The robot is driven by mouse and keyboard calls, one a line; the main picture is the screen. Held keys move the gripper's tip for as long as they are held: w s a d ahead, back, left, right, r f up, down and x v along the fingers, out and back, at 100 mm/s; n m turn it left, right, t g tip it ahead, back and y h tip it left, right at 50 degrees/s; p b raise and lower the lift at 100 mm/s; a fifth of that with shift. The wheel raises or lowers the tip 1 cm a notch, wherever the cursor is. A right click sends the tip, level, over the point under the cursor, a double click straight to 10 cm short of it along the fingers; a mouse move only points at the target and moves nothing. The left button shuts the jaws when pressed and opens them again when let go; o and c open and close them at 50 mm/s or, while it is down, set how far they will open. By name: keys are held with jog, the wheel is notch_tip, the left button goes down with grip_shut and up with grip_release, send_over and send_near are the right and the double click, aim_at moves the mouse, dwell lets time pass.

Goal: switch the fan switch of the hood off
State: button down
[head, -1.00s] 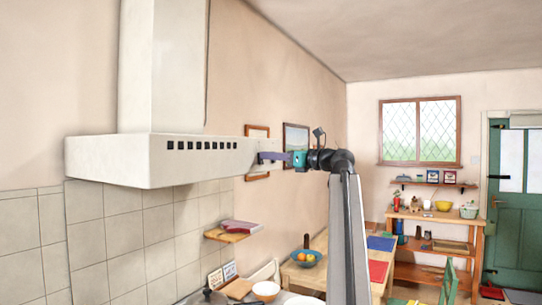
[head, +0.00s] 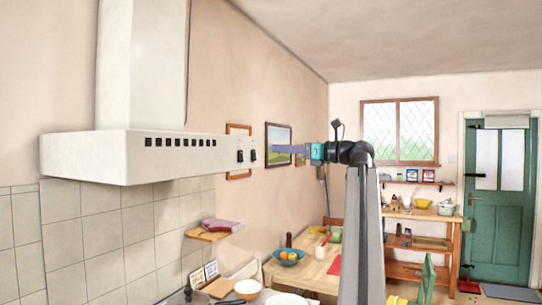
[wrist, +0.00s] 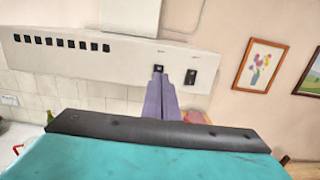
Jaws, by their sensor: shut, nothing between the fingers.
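The pale hood (head: 90,160) hangs on the left wall in the head view. Two small dark switches sit at the right end of its front face: a left one (head: 239,156) and a right one (head: 253,155). In the wrist view the left switch (wrist: 158,69) shows just beyond my fingertips, and the right switch (wrist: 190,77) beside them. The labels are too small to read, so I cannot tell which is the fan switch or how each is set. My gripper (head: 275,149) is shut and empty, to the right of the hood and apart from it.
A row of several dark vents (head: 180,142) runs along the hood front. Framed pictures (head: 278,140) hang on the wall behind my gripper. A small shelf (head: 205,234) with a book is below the hood. The air around my gripper looks free.

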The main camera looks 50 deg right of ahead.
jog(key=shift+r+v, duration=0.2)
jog(key=shift+v, duration=0.75)
jog(key=shift+r, duration=0.1)
